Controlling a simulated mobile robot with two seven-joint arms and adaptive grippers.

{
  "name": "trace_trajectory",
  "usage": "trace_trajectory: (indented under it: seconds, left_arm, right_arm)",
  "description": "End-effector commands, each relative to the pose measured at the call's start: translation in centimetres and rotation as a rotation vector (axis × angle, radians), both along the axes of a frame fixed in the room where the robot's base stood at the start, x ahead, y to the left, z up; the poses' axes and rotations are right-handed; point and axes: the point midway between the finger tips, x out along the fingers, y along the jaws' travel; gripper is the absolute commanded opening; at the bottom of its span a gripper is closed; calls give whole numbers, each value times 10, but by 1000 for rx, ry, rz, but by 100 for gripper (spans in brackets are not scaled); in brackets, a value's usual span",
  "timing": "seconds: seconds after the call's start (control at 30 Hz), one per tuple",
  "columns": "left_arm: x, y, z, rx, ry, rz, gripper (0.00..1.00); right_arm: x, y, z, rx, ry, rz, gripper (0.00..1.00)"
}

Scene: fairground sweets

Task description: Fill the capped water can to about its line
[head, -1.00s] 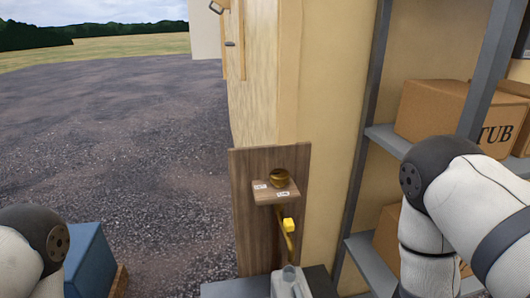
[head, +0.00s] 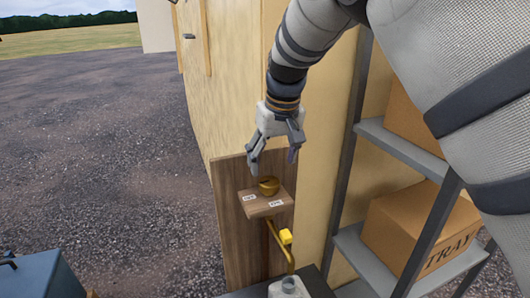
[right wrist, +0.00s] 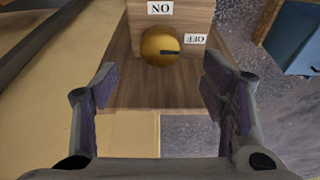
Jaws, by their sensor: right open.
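A round brass knob (head: 268,186) sits on a small wooden ledge (head: 283,196) with white labels. In the right wrist view the knob (right wrist: 158,44) lies between an ON label (right wrist: 161,8) and an OFF label (right wrist: 194,38); its dark mark is on the OFF side. My right gripper (head: 273,160) is open and empty just above the knob, fingers pointing down at it, not touching. A yellow pipe (head: 275,240) with a yellow block runs down below the ledge. The pale can top (head: 288,286) shows at the bottom edge; its line and cap cannot be made out.
A wooden backboard (head: 232,225) stands against the pale wall. Grey shelving (head: 400,150) with cardboard boxes (head: 420,235) stands close on the right, beside my right arm. A blue box (head: 45,277) is at lower left. Gravel to the left is open.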

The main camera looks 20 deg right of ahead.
Motion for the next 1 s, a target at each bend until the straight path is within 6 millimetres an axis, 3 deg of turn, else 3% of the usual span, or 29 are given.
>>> trace_trajectory:
  seconds: [0.03, 0.2, 0.5, 0.93, 1.0]
  left_arm:
    - [-6, 0, -6, 0, 24, 0, 55]
    - [-18, 0, -17, 0, 68, 0, 55]
    - [-25, 0, -24, 0, 93, 0, 55]
    - [-26, 0, -25, 0, 96, 0, 55]
    - [-26, 0, -25, 0, 96, 0, 55]
  right_arm:
    - [2, 0, -18, -1, 15, 0, 67]
    - [8, 0, -47, -1, 19, 1, 67]
    - [18, -1, -79, 0, 9, 0, 67]
    - [21, -1, -85, -2, 5, 0, 67]
    - [21, -1, -85, -2, 5, 0, 51]
